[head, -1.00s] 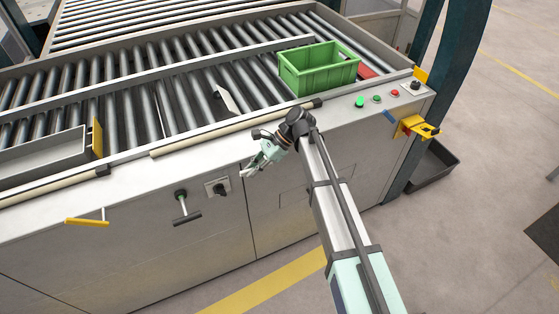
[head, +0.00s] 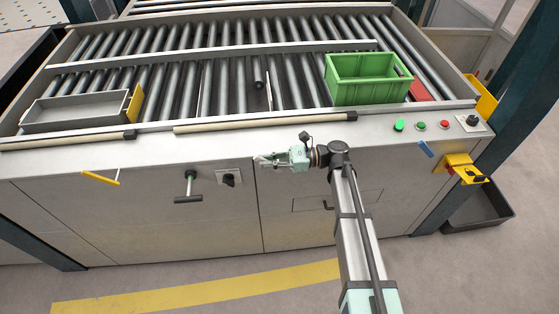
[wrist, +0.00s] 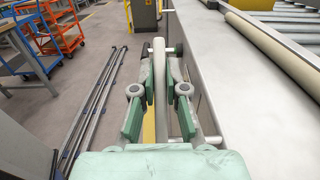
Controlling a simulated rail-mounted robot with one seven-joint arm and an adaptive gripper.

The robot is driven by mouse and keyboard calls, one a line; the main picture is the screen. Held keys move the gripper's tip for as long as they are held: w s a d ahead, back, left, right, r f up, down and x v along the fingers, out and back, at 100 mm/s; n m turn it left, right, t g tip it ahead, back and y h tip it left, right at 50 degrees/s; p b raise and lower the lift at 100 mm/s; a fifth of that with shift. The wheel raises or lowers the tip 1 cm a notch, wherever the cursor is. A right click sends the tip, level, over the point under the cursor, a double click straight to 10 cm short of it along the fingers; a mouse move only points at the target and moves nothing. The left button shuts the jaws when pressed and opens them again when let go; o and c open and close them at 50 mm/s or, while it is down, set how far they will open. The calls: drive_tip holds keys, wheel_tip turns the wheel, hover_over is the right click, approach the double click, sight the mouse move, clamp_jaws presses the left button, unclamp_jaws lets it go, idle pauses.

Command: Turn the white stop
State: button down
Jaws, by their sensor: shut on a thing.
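A pale, whitish bar, which looks like the white stop (wrist: 159,58), stands between the fingers in the wrist view. My gripper (wrist: 159,88) is shut on it, one green finger pad against each side. In the head view my gripper (head: 266,161) points left along the upper part of the machine's front panel. The fingers and the wrist hide most of the stop there. A short light pin (wrist: 178,48) joins the panel side near the bar's far end.
A green crate (head: 365,85) sits on the rollers. Lit buttons (head: 421,126) are at right. Floor in front is clear.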

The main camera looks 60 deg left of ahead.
idle(0.5)
drive_tip(key=c, duration=1.2)
unclamp_jaws()
drive_tip(key=v, duration=1.2)
